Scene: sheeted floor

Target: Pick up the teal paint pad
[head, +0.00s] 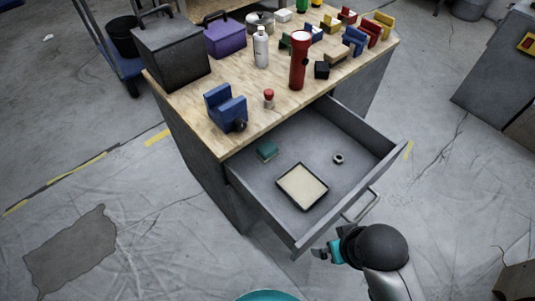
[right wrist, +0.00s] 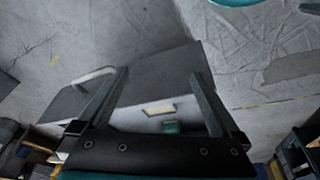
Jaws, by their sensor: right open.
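The teal paint pad (head: 266,151) is a small block lying in the open drawer (head: 240,180), near its back left, close to the cabinet front. In the right wrist view the pad (right wrist: 171,127) shows low between my fingers, partly cut off by the gripper body. My left gripper is not in view.
A black-rimmed cream tray (head: 302,187) and a small dark ring (head: 338,158) lie in the drawer. The drawer handle (head: 362,206) sticks out in front. The worktop above holds a blue vise (head: 226,108), a red flashlight (head: 299,62) and several other items.

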